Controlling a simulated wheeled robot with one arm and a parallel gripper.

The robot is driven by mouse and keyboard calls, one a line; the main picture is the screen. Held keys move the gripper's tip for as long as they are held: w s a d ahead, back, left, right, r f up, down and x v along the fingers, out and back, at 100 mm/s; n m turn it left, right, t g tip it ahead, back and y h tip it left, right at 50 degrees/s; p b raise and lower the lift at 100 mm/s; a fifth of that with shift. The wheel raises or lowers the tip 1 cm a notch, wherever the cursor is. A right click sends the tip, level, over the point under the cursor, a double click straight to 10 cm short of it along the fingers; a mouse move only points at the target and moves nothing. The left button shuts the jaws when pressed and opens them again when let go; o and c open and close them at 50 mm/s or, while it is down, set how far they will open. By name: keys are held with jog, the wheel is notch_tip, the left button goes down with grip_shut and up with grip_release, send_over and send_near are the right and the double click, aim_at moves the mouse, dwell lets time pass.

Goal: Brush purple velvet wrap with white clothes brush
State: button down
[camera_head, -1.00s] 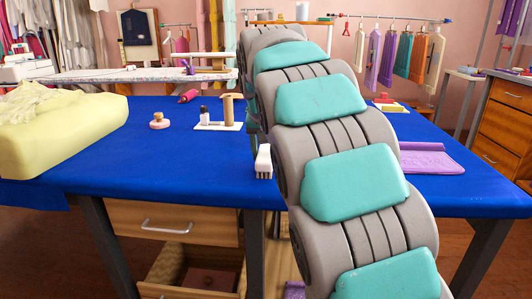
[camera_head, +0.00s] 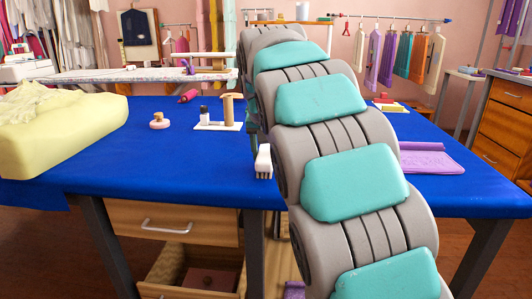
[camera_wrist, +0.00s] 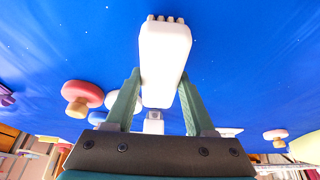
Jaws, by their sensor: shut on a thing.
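The white clothes brush (camera_head: 263,162) shows just left of my arm, at the front part of the blue table, bristles down. In the wrist view, the brush (camera_wrist: 165,60) lies between the two green fingers of my gripper (camera_wrist: 160,84), which is shut on it. Its bristles show at the top of that view. The purple velvet wrap (camera_head: 428,160) lies on the table to the right of my arm, with a folded or rolled far edge. My arm hides part of its left side.
On the blue table (camera_head: 110,155) are a pale yellow padded block (camera_head: 55,135) with cloth, a small pink-topped knob (camera_head: 159,121) and a white stand with a wooden post (camera_head: 228,108). The wrist view shows a red-topped knob (camera_wrist: 82,94). An open drawer (camera_head: 190,270) is below.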

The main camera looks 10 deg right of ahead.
aim_at(266, 152)
jog(key=shift+r, duration=0.1)
jog(key=shift+r, duration=2.9)
